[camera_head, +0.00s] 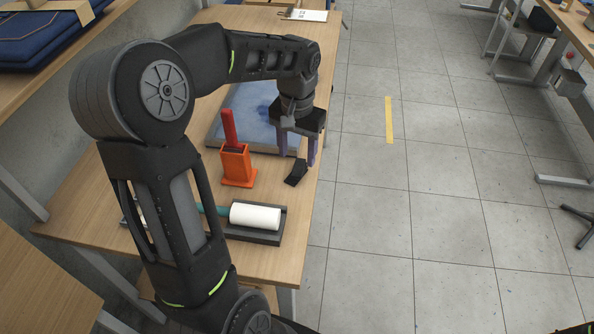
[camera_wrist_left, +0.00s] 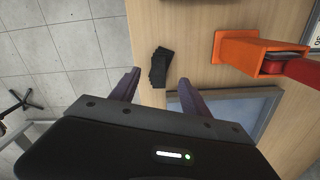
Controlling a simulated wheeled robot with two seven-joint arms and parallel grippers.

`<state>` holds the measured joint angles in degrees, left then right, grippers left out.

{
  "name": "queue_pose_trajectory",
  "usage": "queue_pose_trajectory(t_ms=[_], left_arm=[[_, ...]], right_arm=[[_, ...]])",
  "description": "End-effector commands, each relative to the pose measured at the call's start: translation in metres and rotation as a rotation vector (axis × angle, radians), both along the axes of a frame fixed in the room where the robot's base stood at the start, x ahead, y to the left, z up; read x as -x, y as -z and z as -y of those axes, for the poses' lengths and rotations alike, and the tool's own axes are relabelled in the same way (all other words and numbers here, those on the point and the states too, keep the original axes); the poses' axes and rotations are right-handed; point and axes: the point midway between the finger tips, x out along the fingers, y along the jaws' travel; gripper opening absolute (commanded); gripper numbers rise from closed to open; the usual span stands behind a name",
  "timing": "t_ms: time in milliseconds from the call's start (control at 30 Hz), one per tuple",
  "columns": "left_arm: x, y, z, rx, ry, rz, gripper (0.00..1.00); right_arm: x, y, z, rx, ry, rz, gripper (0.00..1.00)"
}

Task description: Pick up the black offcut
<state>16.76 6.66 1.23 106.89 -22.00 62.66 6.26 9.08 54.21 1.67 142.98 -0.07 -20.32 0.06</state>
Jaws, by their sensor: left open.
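The black offcut (camera_head: 296,172) is a small dark piece lying on the wooden table near its right edge. It also shows in the left wrist view (camera_wrist_left: 159,66), just beyond the fingertips and between their lines. My left gripper (camera_head: 297,160) is open, pointing down above the table close to the offcut. Its two purple fingers also show in the left wrist view (camera_wrist_left: 160,82), apart with nothing between them. Whether the fingertips are level with the offcut, I cannot tell. My right gripper is not in view.
An orange holder (camera_head: 238,166) with a red item stands left of the offcut. A blue-topped panel (camera_head: 252,108) lies behind it. A white roller (camera_head: 255,216) rests in a dark tray (camera_head: 268,237) in front. The table's right edge is close to the offcut.

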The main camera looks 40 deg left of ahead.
Motion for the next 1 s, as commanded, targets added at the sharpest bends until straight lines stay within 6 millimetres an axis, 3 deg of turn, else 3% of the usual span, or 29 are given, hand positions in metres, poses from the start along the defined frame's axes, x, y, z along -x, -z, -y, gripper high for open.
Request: queue_pose_trajectory(t_ms=[167, 500, 1000], left_arm=[[0.001, 0.010, 0.001, 0.001, 0.001, -0.004, 0.55], [0.001, 0.051, 0.000, 0.000, 0.000, -0.002, 0.55], [0.001, 0.052, 0.000, 0.000, 0.000, 0.000, 0.55]], right_arm=[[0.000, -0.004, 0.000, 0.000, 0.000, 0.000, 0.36], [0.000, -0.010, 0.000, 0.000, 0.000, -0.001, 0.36], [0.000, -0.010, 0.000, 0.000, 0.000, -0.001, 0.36]])
